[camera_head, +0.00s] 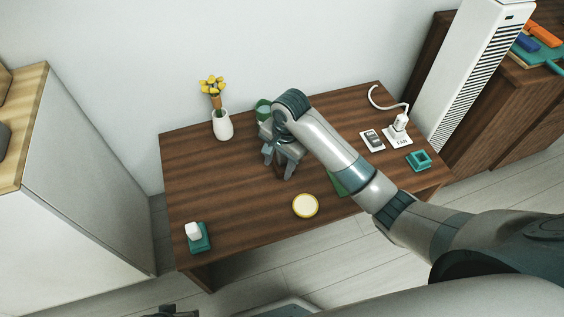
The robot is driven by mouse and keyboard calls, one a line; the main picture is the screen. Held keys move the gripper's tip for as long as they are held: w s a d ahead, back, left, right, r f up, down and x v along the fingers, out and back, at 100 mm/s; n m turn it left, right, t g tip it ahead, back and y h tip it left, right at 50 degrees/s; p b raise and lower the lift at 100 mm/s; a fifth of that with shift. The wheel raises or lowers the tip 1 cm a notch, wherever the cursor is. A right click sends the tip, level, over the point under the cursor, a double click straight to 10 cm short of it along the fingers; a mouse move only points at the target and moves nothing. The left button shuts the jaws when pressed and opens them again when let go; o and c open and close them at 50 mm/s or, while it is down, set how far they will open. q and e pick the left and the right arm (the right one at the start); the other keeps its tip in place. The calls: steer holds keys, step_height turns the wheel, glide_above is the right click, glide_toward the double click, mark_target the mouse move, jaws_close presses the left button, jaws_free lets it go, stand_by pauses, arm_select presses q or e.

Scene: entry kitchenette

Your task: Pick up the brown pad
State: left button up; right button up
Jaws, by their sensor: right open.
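My right gripper (279,166) reaches in from the right and points down over the back middle of the wooden table (215,175). Its fingers are apart. A small dark brown patch shows between and just below the fingers; it may be the brown pad, but I cannot tell it clearly from the brown table top. The gripper and forearm hide part of the table there. A dark piece at the bottom edge (172,312) looks like my left gripper, mostly cut off by the frame.
A white vase (222,125) with yellow flowers stands at the back left. A round cream-topped disc (305,205) lies near the front edge. A teal holder (201,238) with a white piece sits front left.

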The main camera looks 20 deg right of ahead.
arm_select(q)
steer(key=f, duration=0.4)
steer(key=shift+s+d+f, duration=0.1)
steer(key=shift+s+f, duration=0.15)
arm_select(e)
steer(key=w+d+r+m+h, duration=0.1)
steer(key=w+d+r+m, duration=0.3)
steer(key=w+r, duration=0.5)
steer(key=shift+m+g, duration=0.4)
steer(key=shift+m, duration=0.6)
steer(key=b, duration=0.1)
glide_above(282, 159)
steer(key=w, duration=0.1)
steer(key=f, duration=1.1)
steer(key=shift+w+d+f, duration=0.15)
steer(key=shift+d+f, duration=0.1)
steer(key=shift+f, duration=0.35)
arm_select(q)
steer(key=v, duration=0.4)
steer(key=shift+r, duration=0.1)
steer(key=shift+w, duration=0.15)
arm_select(e)
steer(key=shift+f, duration=0.15)
